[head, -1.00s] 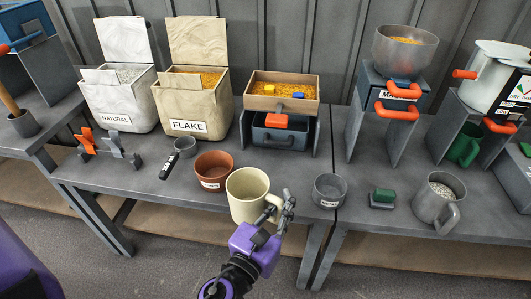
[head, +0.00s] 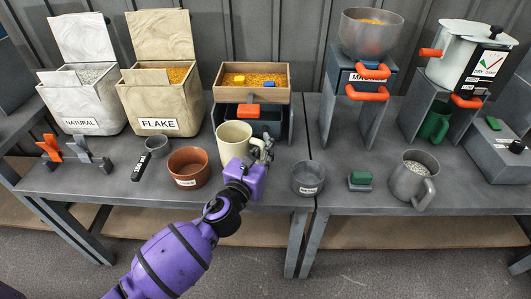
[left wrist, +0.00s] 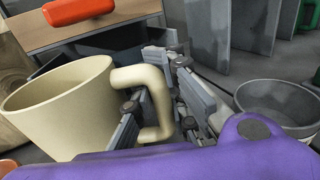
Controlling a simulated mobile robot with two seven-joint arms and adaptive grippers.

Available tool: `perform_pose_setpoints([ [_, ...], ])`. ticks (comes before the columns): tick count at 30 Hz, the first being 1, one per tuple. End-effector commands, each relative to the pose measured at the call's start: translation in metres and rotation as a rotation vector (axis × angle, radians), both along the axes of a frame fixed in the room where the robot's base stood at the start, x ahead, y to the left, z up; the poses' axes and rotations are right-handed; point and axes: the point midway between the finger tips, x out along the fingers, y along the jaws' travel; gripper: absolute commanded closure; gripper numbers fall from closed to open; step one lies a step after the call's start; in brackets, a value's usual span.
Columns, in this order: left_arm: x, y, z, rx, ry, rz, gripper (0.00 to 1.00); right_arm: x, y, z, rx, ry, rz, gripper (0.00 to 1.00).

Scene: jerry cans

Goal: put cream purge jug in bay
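The cream jug (head: 232,144) stands out in front of the dark grey stand (head: 290,128) under the wooden-rimmed hopper. Its handle points right. In the left wrist view the cream jug (left wrist: 62,112) is at the left, with its handle between my fingers. My left gripper (head: 262,150) is shut on that handle. In the left wrist view the left gripper (left wrist: 165,100) has one finger inside the handle loop and the other outside. Whether the jug's base touches the table is hard to tell. The jug hides part of the stand. My right gripper is not in view.
A terracotta pot (head: 188,168) stands left of the jug and a small grey cup (head: 308,179) right of it. The hopper (head: 250,96) has an orange handle (head: 247,110) below it. A grey jug (head: 412,182) with pellets stands farther right.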

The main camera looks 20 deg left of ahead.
Motion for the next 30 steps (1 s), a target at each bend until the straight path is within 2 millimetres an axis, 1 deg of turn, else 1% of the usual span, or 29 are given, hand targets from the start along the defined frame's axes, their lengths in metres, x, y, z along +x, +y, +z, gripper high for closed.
perform_pose_setpoints([
  [1, -0.0005, 0.0003, -0.0136, -0.002, 0.004, 0.003, 1.0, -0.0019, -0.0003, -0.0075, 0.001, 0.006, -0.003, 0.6],
  [3, -0.0006, -0.0002, -0.0212, -0.001, 0.004, 0.002, 1.0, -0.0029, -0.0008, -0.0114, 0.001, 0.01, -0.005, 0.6],
  [11, -0.0003, 0.0001, -0.0188, 0.001, 0.0, 0.001, 1.0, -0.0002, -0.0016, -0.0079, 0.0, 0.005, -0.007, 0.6],
  [15, -0.0005, 0.0, -0.0236, 0.001, 0.001, 0.001, 1.0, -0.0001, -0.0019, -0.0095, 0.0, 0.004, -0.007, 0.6],
  [16, -0.0006, 0.0001, -0.0231, 0.0, 0.002, 0.001, 0.92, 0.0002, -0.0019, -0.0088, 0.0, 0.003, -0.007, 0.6],
  [21, -0.0007, 0.0, -0.0225, 0.0, 0.001, 0.001, 0.7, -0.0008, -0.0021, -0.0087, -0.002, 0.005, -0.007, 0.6],
  [22, -0.0006, 0.0001, -0.0225, 0.001, 0.001, 0.001, 0.68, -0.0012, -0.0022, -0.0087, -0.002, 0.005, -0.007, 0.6],
  [30, -0.0006, 0.0001, -0.0222, 0.001, 0.001, 0.001, 0.68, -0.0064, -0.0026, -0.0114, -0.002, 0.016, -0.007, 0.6],
])
